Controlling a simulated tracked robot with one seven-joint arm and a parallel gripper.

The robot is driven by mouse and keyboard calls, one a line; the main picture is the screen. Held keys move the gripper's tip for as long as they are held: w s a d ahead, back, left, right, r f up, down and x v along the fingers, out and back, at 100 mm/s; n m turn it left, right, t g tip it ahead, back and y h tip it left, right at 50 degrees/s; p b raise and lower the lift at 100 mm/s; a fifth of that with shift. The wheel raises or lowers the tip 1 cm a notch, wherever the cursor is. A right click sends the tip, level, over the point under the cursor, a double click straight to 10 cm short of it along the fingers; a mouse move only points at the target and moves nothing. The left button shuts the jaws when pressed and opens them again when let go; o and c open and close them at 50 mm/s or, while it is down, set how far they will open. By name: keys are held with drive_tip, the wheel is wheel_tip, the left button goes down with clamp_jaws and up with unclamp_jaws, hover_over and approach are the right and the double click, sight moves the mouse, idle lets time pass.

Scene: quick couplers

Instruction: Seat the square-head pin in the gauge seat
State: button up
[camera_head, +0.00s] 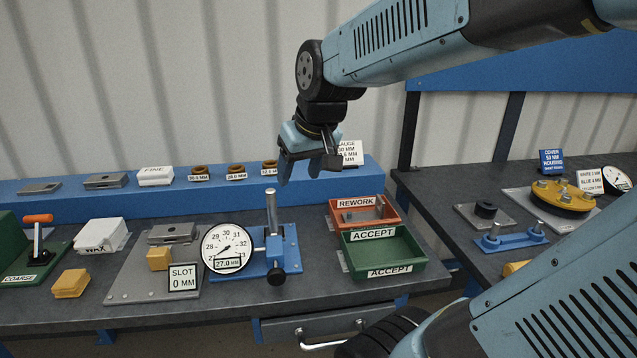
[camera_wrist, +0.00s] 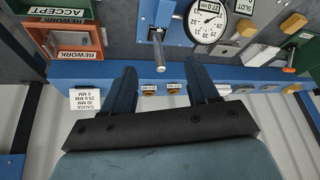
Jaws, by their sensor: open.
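My gripper (camera_head: 307,170) is open and empty, raised above the blue shelf at the back of the bench. Its two spread fingers also show in the wrist view (camera_wrist: 163,82). Below and in front of it stands a blue gauge stand (camera_head: 290,240) with an upright metal post (camera_head: 272,212) and a round dial (camera_head: 228,248) reading 27.0 mm. The post and dial also show in the wrist view, with the post tip (camera_wrist: 160,66) beyond the fingers. I cannot make out for certain which piece is the square-head pin or where the gauge seat is.
Small brown rings (camera_head: 236,169) with labels sit on the blue shelf (camera_head: 200,207). A red rework bin (camera_head: 337,217) and green accept bin (camera_head: 352,262) stand right of the gauge. A grey plate (camera_head: 125,288) with a yellow block (camera_head: 158,259) lies left.

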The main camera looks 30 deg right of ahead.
drive_tip(key=s+r, duration=0.1)
drive_tip(key=s, duration=0.7)
drive_tip(key=shift+s+a+m+h, duration=0.2)
drive_tip(key=shift+m+h, duration=0.2)
idle(0.7)
